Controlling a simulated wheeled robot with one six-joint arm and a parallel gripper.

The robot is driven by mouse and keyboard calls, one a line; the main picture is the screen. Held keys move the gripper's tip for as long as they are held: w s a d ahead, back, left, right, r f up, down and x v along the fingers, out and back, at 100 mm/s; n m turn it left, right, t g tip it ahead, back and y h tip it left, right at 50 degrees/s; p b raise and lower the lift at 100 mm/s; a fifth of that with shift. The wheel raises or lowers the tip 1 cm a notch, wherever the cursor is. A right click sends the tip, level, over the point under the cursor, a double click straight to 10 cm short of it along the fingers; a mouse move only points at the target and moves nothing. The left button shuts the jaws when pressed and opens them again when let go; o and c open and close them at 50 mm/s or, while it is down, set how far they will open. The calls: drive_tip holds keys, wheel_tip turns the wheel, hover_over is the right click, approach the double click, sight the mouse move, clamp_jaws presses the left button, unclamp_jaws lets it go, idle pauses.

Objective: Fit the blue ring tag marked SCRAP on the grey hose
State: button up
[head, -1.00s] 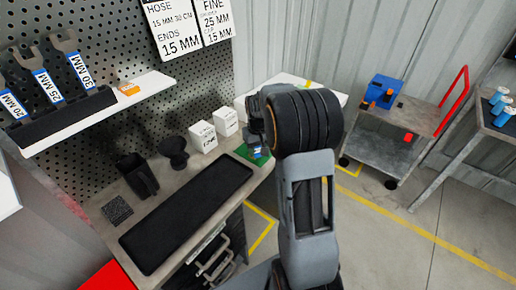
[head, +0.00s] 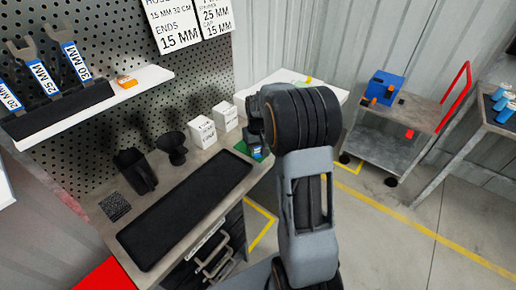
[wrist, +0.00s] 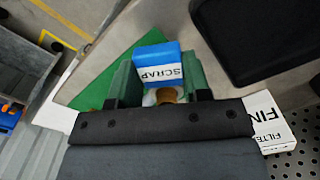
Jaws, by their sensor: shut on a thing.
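The blue tag marked SCRAP (wrist: 158,62) shows in the wrist view between the two green fingers of my gripper (wrist: 160,85). My gripper is shut on it. A white ring edge and a brass-coloured round part show just behind the tag, partly hidden by the gripper body. In the head view my gripper (head: 255,148) is over the green mat at the far right end of the workbench, mostly hidden by my arm. I cannot make out the grey hose in either view.
A black tray mat (head: 185,210) lies on the bench. White boxes (head: 203,131), a black funnel-like cup (head: 172,147) and a black holder (head: 134,170) stand behind it. A trolley (head: 385,145) with a blue bin (head: 384,88) stands at right. The floor between is clear.

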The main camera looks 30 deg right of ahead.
sight(258, 150)
drive_tip(key=shift+f, duration=0.25)
drive_tip(key=o, duration=1)
drive_tip(key=shift+o, duration=0.2)
wheel_tip(258, 150, up, 14)
drive_tip(key=shift+f, duration=0.1)
drive_tip(key=s+a+f+t, duration=0.1)
drive_tip(key=s+a, duration=0.5)
drive_tip(key=s, duration=0.3)
drive_tip(key=s+a+f+n+t+p, duration=0.1)
drive_tip(key=s+a+t, duration=0.1)
drive_tip(key=s+a, duration=0.4)
drive_tip(key=s, duration=0.3)
drive_tip(key=shift+s+a+t, duration=0.25)
drive_tip(key=shift+s+t, duration=0.05)
drive_tip(key=shift+s, duration=0.05)
